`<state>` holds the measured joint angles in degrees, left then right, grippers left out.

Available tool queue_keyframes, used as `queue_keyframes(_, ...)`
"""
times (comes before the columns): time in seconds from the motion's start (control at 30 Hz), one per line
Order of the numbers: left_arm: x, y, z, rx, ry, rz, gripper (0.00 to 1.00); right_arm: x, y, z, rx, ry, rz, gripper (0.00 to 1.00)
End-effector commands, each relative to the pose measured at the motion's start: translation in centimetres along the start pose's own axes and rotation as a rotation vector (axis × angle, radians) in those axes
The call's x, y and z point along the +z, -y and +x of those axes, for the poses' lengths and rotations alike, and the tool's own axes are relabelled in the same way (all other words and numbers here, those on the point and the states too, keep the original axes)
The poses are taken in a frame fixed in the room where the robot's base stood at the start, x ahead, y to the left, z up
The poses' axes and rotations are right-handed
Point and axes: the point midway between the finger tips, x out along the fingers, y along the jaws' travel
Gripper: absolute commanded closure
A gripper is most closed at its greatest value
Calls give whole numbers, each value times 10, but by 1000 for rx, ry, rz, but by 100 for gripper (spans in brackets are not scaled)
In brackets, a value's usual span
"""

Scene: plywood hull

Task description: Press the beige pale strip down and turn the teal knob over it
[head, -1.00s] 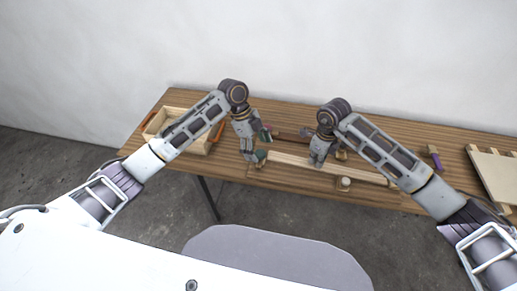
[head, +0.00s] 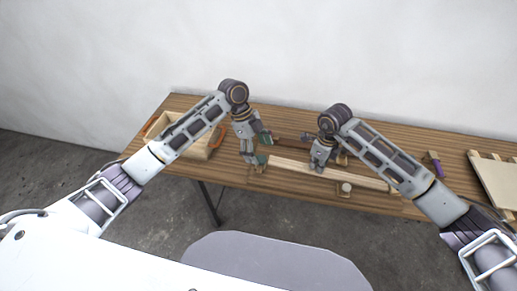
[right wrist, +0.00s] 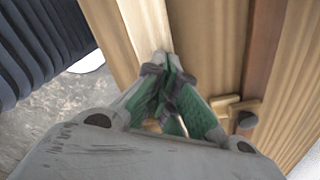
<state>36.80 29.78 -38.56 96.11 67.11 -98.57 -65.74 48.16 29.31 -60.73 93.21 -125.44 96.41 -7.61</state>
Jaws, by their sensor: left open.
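The beige pale strip (head: 355,178) lies lengthwise along the front of the bench in the head view; it also shows in the right wrist view (right wrist: 122,32). My right gripper (head: 319,170) is over the strip's middle. Its green-padded fingers (right wrist: 166,58) come together at the tips, at the strip's edge in the right wrist view; I see nothing between the tips. My left gripper (head: 264,150) is open at the strip's left end, with fingers spread. I cannot make out the teal knob apart from the green finger pads there.
A wooden tray (head: 205,150) stands left on the bench (head: 290,120). A purple-ended clamp (head: 434,163) and a pale board (head: 497,178) are at the right.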

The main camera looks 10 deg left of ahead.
Motion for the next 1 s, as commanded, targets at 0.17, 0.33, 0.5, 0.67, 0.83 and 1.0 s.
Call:
queue_keyframes(0.17, -1, 0, -2, 0, 0, 0, 21, 0, 0, -5, 0, 0, 0, 100)
queue_keyframes(0.33, -2, 0, -4, 0, 0, 0, 21, 0, 0, -10, -1, 0, 0, 100)
queue_keyframes(0.5, -2, 0, -6, 0, 0, 0, 21, 0, 0, -14, -1, 0, 0, 100)
queue_keyframes(0.67, -3, 0, -8, 0, 0, 0, 21, 0, 0, -17, -1, 0, 0, 100)
queue_keyframes(0.83, -4, 0, -9, 0, 0, 0, 21, 0, 0, -21, -1, 0, 0, 100)
queue_keyframes(1.0, -4, 0, -11, 0, 0, 0, 21, 0, 0, -25, 0, 0, 0, 100)
